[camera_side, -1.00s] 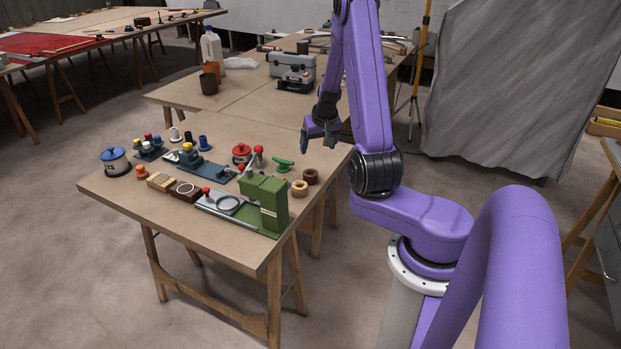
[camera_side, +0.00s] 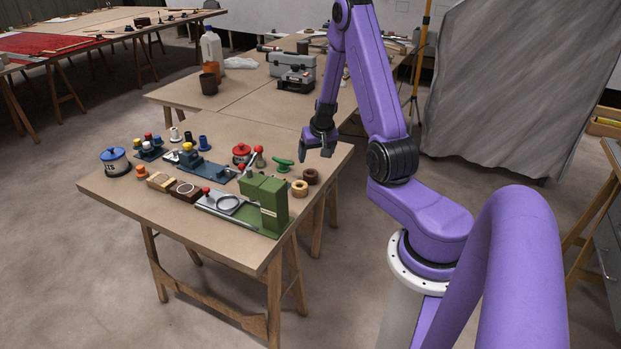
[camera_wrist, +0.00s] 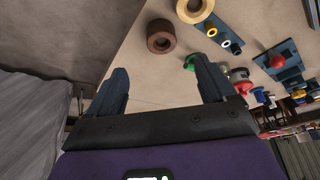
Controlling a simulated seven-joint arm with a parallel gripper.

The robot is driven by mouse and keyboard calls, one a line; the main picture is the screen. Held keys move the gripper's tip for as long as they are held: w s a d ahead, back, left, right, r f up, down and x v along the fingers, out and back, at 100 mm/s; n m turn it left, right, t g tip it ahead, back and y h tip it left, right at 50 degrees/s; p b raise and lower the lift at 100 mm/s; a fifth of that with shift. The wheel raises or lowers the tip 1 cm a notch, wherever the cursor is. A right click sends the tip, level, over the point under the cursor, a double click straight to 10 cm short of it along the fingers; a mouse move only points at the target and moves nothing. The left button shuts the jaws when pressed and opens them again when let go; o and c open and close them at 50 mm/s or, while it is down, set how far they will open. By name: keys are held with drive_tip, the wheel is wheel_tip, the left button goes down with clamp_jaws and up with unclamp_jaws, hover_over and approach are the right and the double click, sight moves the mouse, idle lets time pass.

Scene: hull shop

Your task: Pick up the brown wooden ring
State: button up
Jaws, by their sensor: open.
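The brown wooden ring (camera_side: 311,181) lies flat near the right edge of the near table, beside a lighter tan ring (camera_side: 299,190). In the wrist view the brown ring (camera_wrist: 160,27) is at top centre, beyond the fingertips, with its hole visible. The tan ring (camera_wrist: 207,8) is partly cut off by the top edge there. My gripper (camera_side: 316,152) is open and empty, pointing down above the table near its right edge, up and behind the brown ring in the side view. Both fingers (camera_wrist: 160,75) show spread apart in the wrist view.
A green handle (camera_side: 283,165) lies left of the brown ring. A green press (camera_side: 264,203) stands in front of both rings. A red-lidded pot (camera_side: 241,154) and a blue-lidded pot (camera_side: 115,162) are farther left. The table's right edge is close to the brown ring.

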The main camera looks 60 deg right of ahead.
sight(310, 175)
drive_tip(key=shift+x, duration=5.3)
drive_tip(key=shift+a, duration=0.1)
drive_tip(key=c, duration=1.1)
